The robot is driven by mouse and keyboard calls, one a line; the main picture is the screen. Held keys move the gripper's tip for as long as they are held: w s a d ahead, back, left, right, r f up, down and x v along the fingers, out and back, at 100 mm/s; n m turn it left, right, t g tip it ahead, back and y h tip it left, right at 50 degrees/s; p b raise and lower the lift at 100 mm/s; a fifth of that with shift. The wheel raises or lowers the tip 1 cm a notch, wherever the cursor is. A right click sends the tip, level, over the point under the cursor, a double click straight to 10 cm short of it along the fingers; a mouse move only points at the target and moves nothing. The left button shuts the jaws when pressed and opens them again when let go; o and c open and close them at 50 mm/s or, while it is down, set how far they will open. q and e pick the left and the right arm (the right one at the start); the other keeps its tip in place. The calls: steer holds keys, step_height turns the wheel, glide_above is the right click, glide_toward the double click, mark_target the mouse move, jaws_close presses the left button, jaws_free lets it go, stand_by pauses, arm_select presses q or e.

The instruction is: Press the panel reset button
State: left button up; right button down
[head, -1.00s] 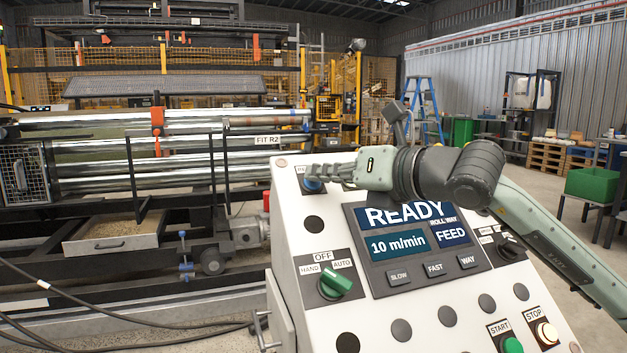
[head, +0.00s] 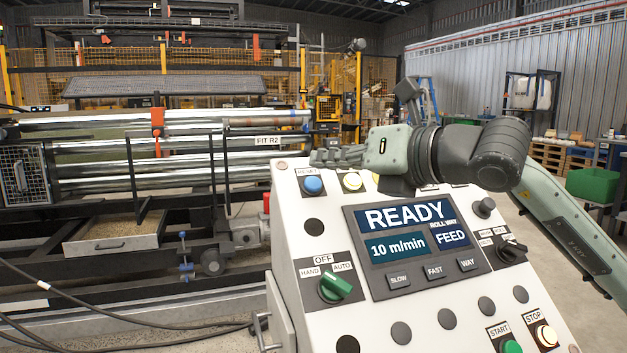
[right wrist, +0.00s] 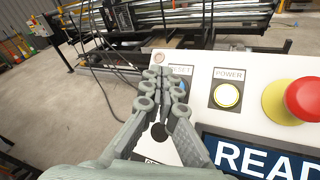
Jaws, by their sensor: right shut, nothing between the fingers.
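The blue reset button (head: 313,185) sits under a RESET label at the top left of the white control panel (head: 300,225). In the right wrist view only a sliver of the blue button (right wrist: 183,86) shows behind the fingers. My right gripper (head: 318,157) is shut and empty. In the head view it is above and slightly right of the button, apart from it. Its fingers also show in the right wrist view (right wrist: 168,78), pointing past the panel's top edge. My left gripper is not in view.
A lit power button (head: 352,181) is right of the reset button, with a red mushroom button (right wrist: 303,99) farther right in the wrist view. The screen (head: 405,215) reads READY. A green selector (head: 335,287) is below. A roller machine (head: 100,150) stands behind.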

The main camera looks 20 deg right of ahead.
steer(key=shift+s+r, duration=0.8)
steer(key=shift+r, duration=0.15)
